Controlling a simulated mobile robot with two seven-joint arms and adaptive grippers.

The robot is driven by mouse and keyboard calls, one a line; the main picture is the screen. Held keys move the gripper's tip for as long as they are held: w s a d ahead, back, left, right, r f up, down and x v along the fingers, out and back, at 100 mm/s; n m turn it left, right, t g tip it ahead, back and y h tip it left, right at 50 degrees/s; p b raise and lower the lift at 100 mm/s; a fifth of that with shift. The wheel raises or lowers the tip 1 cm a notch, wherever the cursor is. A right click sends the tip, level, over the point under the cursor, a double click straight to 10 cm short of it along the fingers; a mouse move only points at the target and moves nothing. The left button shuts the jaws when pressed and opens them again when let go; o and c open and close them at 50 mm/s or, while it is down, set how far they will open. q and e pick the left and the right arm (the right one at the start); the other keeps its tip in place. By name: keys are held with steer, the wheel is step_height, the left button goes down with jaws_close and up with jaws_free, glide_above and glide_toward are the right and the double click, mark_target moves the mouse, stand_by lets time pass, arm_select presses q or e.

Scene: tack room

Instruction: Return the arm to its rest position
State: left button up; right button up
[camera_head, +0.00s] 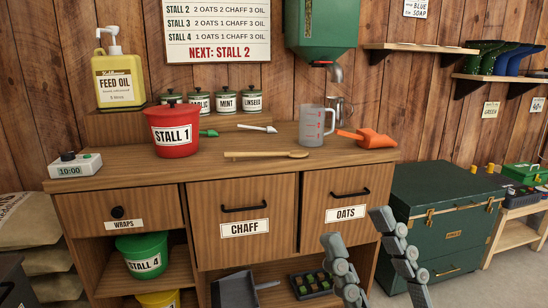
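My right gripper (357,228) is at the lower right of the head view, with its two grey fingers spread apart and nothing between them. It is in front of the wooden cabinet (240,168), near the OATS drawer (333,196) and the green trunk (440,205). The rest of the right arm is out of frame. My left gripper does not show in this view.
On the cabinet top are a red STALL 1 bucket (172,132), a clear measuring jug (313,126), a wooden spoon (265,155), an orange scoop (372,138) and a timer (75,165). A grey dustpan (236,291) is low in front.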

steer(key=w+d+f+g+h, duration=0.1)
steer(key=w+f+g+h, duration=0.15)
steer(key=w+f, duration=0.45)
steer(key=w+d+f+g+h, duration=0.1)
steer(key=w+f+g+h, duration=0.2)
steer(key=f, duration=0.8)
steer(key=w+d+f+m+g+h, duration=0.1)
steer(key=w+d+f+m+h, duration=0.1)
steer(key=d+f+h, duration=0.45)
steer(key=w+d+f+m+g+h, duration=0.1)
steer(key=w+d+f+h, duration=0.15)
steer(key=f, duration=0.65)
steer(key=s+d+f+m+g+h, duration=0.2)
steer(key=s+d+f+g+h, duration=0.25)
steer(key=d+f, duration=0.8)
steer(key=s+d+f+m+g+h, duration=0.2)
steer(key=s+d+f+g+h, duration=0.25)
steer(key=s+d+f, duration=0.5)
steer(key=s+a+f+m+g+y, duration=0.1)
steer(key=s+a+f+y, duration=0.1)
steer(key=a, duration=0.5)
steer(key=s+a+f+m+g+y, duration=0.1)
steer(key=s+a+f+m, duration=0.1)
steer(key=a, duration=0.6)
steer(key=shift+f+y, duration=0.2)
steer(key=shift+y, duration=0.15)
